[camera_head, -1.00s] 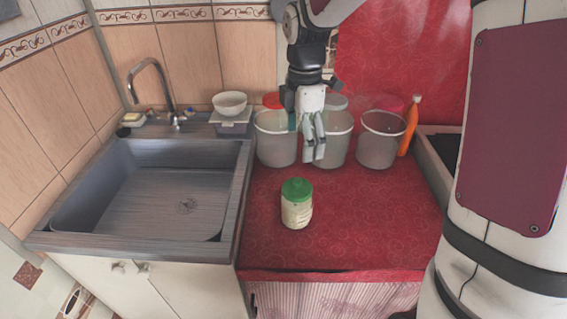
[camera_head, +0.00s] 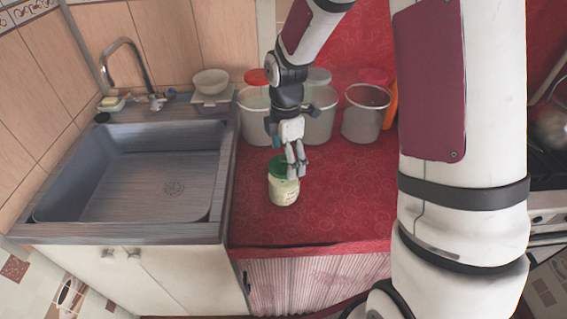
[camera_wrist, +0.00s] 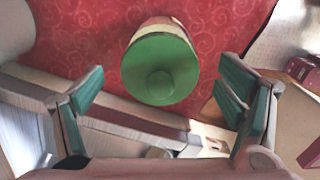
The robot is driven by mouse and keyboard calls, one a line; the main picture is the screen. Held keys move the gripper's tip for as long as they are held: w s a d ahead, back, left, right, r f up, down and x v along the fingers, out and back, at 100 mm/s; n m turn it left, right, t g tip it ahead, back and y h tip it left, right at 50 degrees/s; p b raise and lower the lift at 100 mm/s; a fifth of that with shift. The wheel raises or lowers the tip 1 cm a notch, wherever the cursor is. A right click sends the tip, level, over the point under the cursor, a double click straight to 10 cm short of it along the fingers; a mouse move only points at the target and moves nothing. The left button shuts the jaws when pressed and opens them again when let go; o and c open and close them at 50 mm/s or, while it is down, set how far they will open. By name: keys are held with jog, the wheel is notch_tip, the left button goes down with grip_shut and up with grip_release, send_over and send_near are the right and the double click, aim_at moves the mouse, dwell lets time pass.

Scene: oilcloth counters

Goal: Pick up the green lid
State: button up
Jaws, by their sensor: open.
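The green lid (camera_head: 279,163) sits on top of a pale jar (camera_head: 284,191) that stands upright on the red counter. In the wrist view the lid (camera_wrist: 160,70) shows from above with its round knob, and part of the jar shows behind it. My gripper (camera_head: 292,172) is right at the lid in the head view and partly covers it. In the wrist view my gripper (camera_wrist: 165,100) is open, with green-padded fingers spread to the left and right of the lid. Nothing is between the pads, and I cannot tell whether a finger touches the lid.
Several clear buckets stand behind, including one at the right (camera_head: 364,118). An orange bottle (camera_head: 391,105) is beside them. A metal sink (camera_head: 135,175) is at the left, with a white bowl (camera_head: 210,81) behind it. The red counter (camera_head: 330,205) is free around the jar.

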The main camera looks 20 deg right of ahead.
jog(key=shift+f, duration=0.45)
jog(key=c, duration=0.9)
